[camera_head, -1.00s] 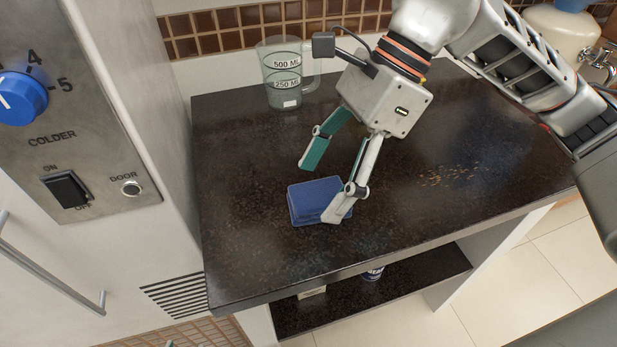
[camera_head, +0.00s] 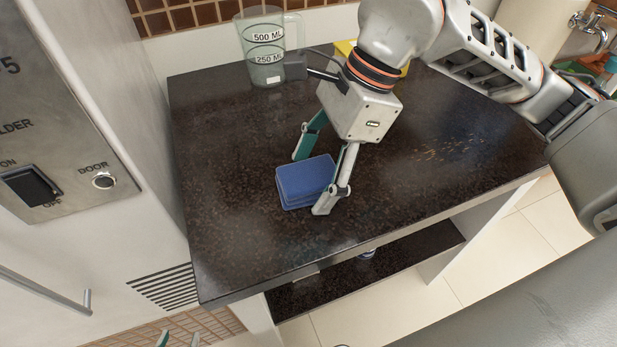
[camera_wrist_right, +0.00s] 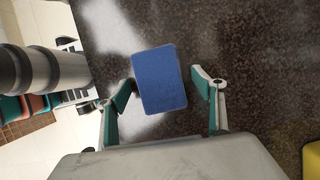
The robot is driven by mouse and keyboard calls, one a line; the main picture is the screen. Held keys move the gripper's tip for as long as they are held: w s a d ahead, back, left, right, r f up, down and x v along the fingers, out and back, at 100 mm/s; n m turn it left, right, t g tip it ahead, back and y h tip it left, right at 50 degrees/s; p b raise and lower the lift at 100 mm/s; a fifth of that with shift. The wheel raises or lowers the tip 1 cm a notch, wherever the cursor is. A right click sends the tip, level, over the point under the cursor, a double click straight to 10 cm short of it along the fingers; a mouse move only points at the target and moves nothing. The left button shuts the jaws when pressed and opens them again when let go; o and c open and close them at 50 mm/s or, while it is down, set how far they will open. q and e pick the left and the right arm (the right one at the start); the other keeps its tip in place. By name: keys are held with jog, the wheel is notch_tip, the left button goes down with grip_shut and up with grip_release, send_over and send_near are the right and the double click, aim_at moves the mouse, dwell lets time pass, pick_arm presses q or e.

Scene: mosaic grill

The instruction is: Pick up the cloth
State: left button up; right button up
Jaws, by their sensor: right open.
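The cloth (camera_head: 303,183) is a blue folded pad lying on the dark countertop (camera_head: 230,235). It also shows in the right wrist view (camera_wrist_right: 160,78), between the fingers of my right gripper. My right gripper (camera_head: 312,181) is open, with one finger beyond the cloth and the other at its near right side. In the right wrist view (camera_wrist_right: 163,90) gaps show on both sides of the cloth, wider on the right. Only the fingertips of my left gripper (camera_head: 179,340) show at the bottom edge of the head view; they are apart, with nothing seen between them.
A clear measuring jug (camera_head: 262,50) stands at the back left of the counter. A yellow thing (camera_head: 346,47) is partly hidden behind my right arm. Brown crumbs (camera_head: 440,150) lie to the right. A white appliance with a metal panel (camera_head: 70,110) stands left. The counter around the cloth is clear.

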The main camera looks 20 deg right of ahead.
aim_at(314, 173)
jog(key=c, duration=1.1)
jog(key=shift+r, duration=0.45)
notch_tip(314, 173, up, 19)
jog(key=p, duration=0.3)
jog(key=shift+o, duration=0.2)
jog(key=shift+r, duration=0.1)
